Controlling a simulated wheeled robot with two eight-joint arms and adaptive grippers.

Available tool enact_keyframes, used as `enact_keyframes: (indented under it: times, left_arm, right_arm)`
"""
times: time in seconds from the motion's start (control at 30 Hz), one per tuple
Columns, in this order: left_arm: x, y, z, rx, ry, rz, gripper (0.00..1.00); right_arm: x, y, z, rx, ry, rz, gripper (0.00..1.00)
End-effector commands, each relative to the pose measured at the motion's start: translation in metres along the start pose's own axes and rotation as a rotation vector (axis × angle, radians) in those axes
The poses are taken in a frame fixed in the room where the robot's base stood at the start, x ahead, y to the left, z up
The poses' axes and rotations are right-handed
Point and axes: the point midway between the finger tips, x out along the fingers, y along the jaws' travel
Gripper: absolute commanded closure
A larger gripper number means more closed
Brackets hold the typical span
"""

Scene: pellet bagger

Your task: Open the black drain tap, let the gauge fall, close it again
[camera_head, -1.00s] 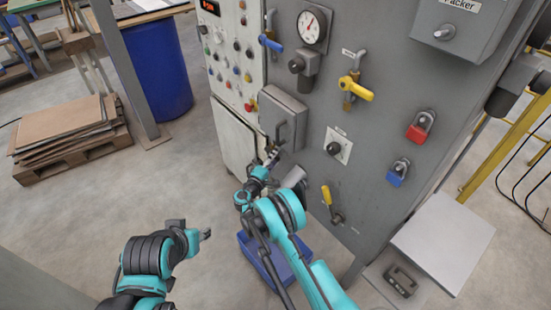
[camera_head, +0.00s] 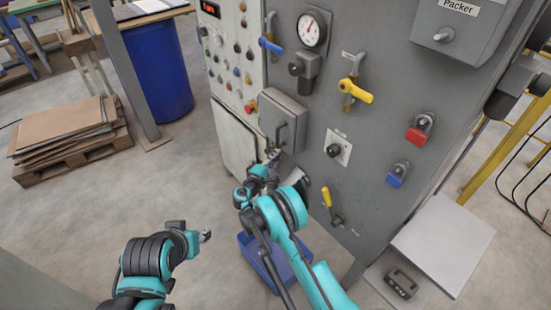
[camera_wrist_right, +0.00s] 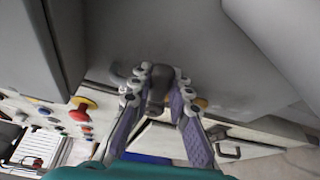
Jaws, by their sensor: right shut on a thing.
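The pressure gauge (camera_head: 312,30), a round white dial, sits high on the grey machine front; its fine reading is too small to tell. My right gripper (camera_head: 271,158) is low on the machine front, below a grey box with a handle. In the right wrist view my right gripper (camera_wrist_right: 158,88) is shut on a dark stubby handle, which looks like the black drain tap (camera_wrist_right: 157,94). The tap is mostly hidden by the gripper in the head view. My left gripper (camera_head: 207,236) is in free air at lower left, apart from the machine; its jaws are too small to judge.
The grey box (camera_head: 283,112) juts out above my right gripper. Yellow (camera_head: 355,91) and blue (camera_head: 270,45) levers and red (camera_head: 418,134) and blue (camera_head: 397,174) padlocks are on the machine. A blue bin (camera_head: 256,262) stands on the floor below my right arm.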

Motion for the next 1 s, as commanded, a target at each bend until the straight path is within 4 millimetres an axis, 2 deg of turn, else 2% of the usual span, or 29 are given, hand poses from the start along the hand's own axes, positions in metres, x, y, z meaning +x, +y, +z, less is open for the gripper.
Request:
enact_keyframes:
  times: [0.5, 1.0]
  left_arm:
    - [-0.003, 0.000, -0.002, 0.000, 0.000, 0.000, 0.60]
    - [-0.004, 0.000, -0.003, 0.000, 0.000, 0.000, 0.60]
  right_arm:
    - [0.001, 0.018, -0.004, -0.325, 0.001, -0.136, 1.00]
    - [0.001, 0.022, -0.005, -0.416, 0.001, -0.173, 1.00]
